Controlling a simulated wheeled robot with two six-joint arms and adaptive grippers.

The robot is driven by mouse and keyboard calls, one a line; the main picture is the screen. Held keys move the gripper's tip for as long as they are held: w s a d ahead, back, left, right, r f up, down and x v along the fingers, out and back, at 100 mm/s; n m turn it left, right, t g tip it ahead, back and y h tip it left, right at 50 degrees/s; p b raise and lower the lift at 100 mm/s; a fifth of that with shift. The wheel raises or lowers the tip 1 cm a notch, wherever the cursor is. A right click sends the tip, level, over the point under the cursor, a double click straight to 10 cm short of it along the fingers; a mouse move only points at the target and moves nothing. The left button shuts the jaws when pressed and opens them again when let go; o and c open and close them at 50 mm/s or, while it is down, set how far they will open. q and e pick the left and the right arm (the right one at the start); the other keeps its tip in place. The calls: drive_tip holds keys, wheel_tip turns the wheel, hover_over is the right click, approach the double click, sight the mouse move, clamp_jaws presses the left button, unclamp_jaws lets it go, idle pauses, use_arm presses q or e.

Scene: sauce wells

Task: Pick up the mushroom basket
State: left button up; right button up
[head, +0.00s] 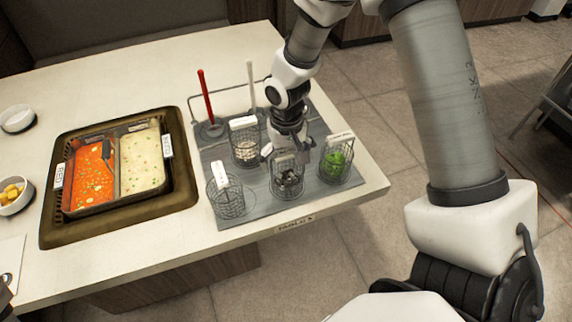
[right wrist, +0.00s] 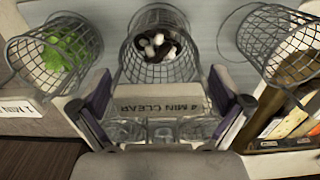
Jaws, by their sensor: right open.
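The mushroom basket (head: 289,186) is a wire basket with dark and white mushroom pieces, standing at the front middle of the grey mat. In the right wrist view the mushroom basket (right wrist: 155,62) is straight ahead, with its label plate (right wrist: 160,104) reading "4 MIN CLEAR" towards me. My right gripper (head: 287,149) is over the back of this basket. In the right wrist view my right gripper (right wrist: 168,108) is open, with one finger on each side of the label plate. Contact with the handle cannot be told.
A basket of greens (head: 337,164) stands close on the right, an apparently empty basket (head: 229,203) on the left, and a basket with pale food (head: 245,152) behind. A red-handled tool (head: 206,97) stands at the back. A sauce tray (head: 186,186) lies left.

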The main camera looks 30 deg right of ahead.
drive_tip(key=shift+f, duration=0.2)
drive_tip(key=shift+s+r, duration=0.1)
drive_tip(key=shift+s, duration=0.05)
drive_tip(key=shift+s+r, duration=0.1)
drive_tip(key=shift+c, duration=1.1)
drive_tip(key=c, duration=0.8)
drive_tip(key=shift+c, duration=0.2)
